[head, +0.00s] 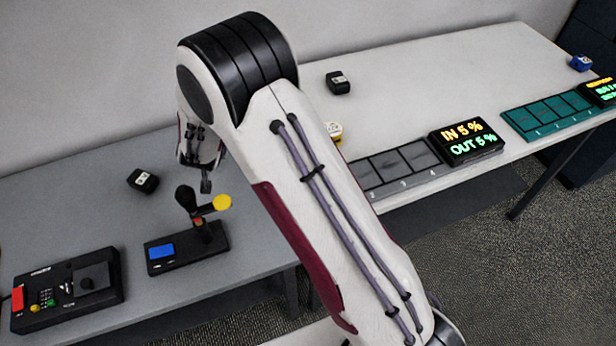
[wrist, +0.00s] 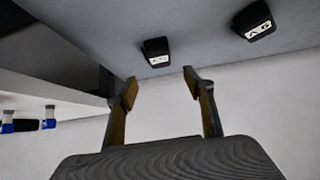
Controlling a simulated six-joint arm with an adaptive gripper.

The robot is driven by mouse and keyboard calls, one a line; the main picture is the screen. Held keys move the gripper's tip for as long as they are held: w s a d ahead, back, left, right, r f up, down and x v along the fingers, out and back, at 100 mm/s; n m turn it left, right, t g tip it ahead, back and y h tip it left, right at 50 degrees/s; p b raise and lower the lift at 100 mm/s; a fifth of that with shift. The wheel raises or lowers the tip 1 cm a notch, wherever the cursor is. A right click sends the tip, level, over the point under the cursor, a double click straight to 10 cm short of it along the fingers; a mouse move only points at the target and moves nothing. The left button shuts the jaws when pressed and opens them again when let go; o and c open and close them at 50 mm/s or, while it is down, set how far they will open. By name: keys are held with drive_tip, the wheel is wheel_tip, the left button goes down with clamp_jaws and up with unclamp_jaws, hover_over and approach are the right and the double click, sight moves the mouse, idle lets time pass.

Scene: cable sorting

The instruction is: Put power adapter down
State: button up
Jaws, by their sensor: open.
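Two black power adapters with white labels show in the head view: one (head: 143,181) lies on the grey table at the left, the other (head: 338,82) on the pale table behind my arm. The wrist view shows two black blocks with white labels, one (wrist: 155,50) just beyond the fingertips and one (wrist: 255,20) farther right. I cannot tell which block matches which adapter. My gripper (wrist: 160,84) is open, with nothing between its fingers. In the head view it hangs over the grey table, partly hidden by my own arm.
A black stand with a blue screen and yellow disc (head: 188,246) is close to my gripper. A black control box (head: 68,290) sits front left. Grey numbered slots (head: 395,163), an IN/OUT display (head: 466,142) and a green slotted tray (head: 550,115) line the pale table. Grey table is clear at back left.

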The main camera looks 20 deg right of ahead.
drive_tip(key=s+d+r+n+g+y, duration=0.1)
drive_tip(key=s+d+r, duration=0.2)
drive_tip(key=s+r, duration=0.6)
drive_tip(key=s+d+r+y, duration=0.2)
drive_tip(key=s+r, duration=0.4)
drive_tip(key=r, duration=0.7)
drive_tip(key=s+d+r+h, duration=0.1)
drive_tip(key=s+d, duration=0.3)
drive_tip(key=s, duration=0.5)
drive_tip(key=s+d+r+g+h, duration=0.1)
drive_tip(key=s+d, duration=0.3)
drive_tip(key=s, duration=0.5)
drive_tip(key=s+d+r+m+g+h, duration=0.1)
drive_tip(key=s+d, duration=0.3)
drive_tip(key=s, duration=0.5)
